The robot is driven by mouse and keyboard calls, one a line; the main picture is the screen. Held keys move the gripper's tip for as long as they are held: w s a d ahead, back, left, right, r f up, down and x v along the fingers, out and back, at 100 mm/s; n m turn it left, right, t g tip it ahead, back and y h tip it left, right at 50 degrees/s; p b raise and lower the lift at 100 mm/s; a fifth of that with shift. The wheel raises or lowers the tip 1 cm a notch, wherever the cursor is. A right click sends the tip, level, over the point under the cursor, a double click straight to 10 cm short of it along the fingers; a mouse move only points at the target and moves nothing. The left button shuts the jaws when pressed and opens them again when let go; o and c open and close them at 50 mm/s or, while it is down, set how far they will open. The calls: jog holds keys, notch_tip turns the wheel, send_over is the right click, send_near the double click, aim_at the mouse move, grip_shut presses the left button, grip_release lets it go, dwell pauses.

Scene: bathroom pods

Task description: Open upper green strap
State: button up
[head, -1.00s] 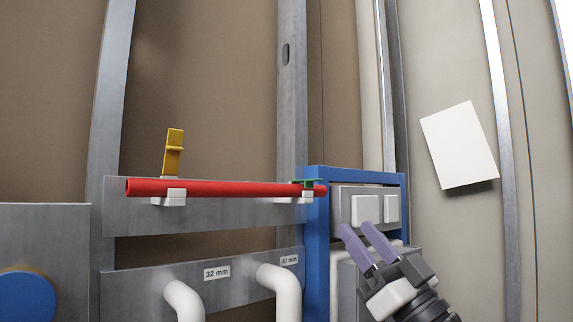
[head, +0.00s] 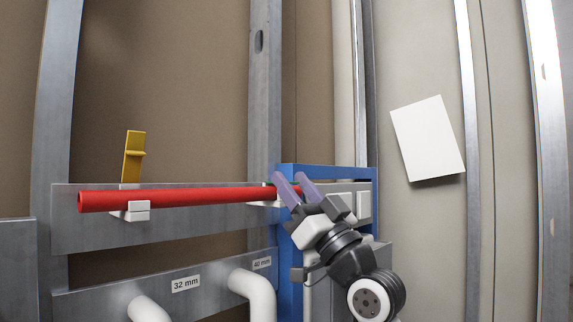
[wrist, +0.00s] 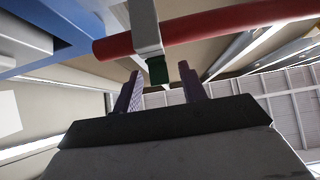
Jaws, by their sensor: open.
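The upper green strap (wrist: 157,71) shows in the wrist view as a small dark green piece at the end of a white holder (wrist: 145,25). In the head view my gripper hides it. My gripper (head: 289,178) is open and empty at the right end of the red pipe (head: 180,199). In the wrist view the green piece lies between the lines of its two purple fingertips (wrist: 160,71), and I cannot tell whether they touch it. The red pipe (wrist: 220,24) runs across the white holder.
A yellow strap (head: 133,157) stands upright above the left white holder (head: 131,211). A blue frame (head: 325,172) with pale flush plates (head: 364,205) is right beside my gripper. White pipes (head: 252,287) stick out below. A white sheet (head: 428,138) hangs at the right.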

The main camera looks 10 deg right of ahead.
jog(key=shift+x, duration=1.45)
jog(key=shift+c, duration=0.3)
jog(key=shift+p, duration=0.35)
grip_shut()
